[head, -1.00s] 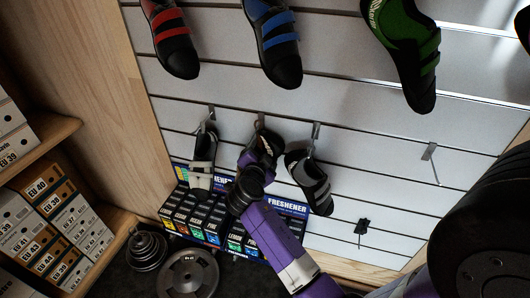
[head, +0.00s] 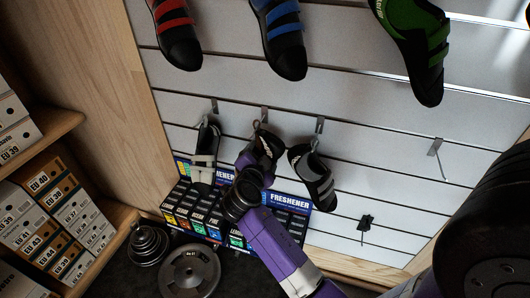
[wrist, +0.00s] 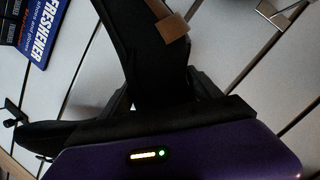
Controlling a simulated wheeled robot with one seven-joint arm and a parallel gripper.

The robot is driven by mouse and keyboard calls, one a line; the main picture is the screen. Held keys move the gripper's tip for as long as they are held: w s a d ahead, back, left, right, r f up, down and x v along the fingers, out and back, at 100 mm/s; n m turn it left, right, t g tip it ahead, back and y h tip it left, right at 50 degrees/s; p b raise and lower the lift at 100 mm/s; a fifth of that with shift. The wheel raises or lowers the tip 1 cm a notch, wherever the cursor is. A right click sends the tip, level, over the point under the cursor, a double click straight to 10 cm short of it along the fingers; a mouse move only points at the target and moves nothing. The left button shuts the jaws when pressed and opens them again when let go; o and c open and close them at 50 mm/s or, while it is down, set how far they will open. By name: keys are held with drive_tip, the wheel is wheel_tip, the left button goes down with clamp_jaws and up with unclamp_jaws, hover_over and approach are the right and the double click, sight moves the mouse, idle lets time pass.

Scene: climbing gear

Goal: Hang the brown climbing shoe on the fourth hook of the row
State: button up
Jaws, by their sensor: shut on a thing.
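The brown climbing shoe (wrist: 145,50), mostly black with a brown strap, is between my gripper's fingers in the wrist view. My gripper (wrist: 165,95) is shut on it. In the head view the shoe (head: 265,146) shows as a dark shape at my gripper (head: 257,156), just below the second hook (head: 264,114). I cannot tell whether its loop is on that hook. The fourth hook (head: 436,147) is bare, well to the right. The first hook (head: 214,105) holds a shoe with pale straps (head: 205,155). The third hook (head: 319,124) holds a grey-strapped shoe (head: 314,178) close to my gripper.
A red-strapped shoe (head: 177,35), a blue-strapped shoe (head: 283,40) and a green-strapped shoe (head: 418,45) hang above. Freshener boxes (head: 195,212) stand below. A small black item (head: 365,222) hangs low. The wall before the fourth hook is clear.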

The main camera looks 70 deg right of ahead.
drive_tip(key=shift+s+r, duration=0.1)
drive_tip(key=shift+r, duration=0.1)
drive_tip(key=shift+a, duration=0.2)
drive_tip(key=c, duration=0.4)
drive_tip(key=shift+o, duration=0.2)
drive_tip(key=a+b, duration=0.1)
drive_tip(key=a, duration=0.2)
drive_tip(key=shift+s+a, duration=0.1)
drive_tip(key=shift+a, duration=0.05)
drive_tip(key=shift+s+b, duration=0.15)
drive_tip(key=shift+b, duration=0.15)
drive_tip(key=a+b, duration=0.2)
drive_tip(key=a, duration=0.7)
drive_tip(key=shift+w+a+r, duration=0.2)
drive_tip(key=shift+w+r, duration=0.05)
drive_tip(key=shift+r, duration=0.15)
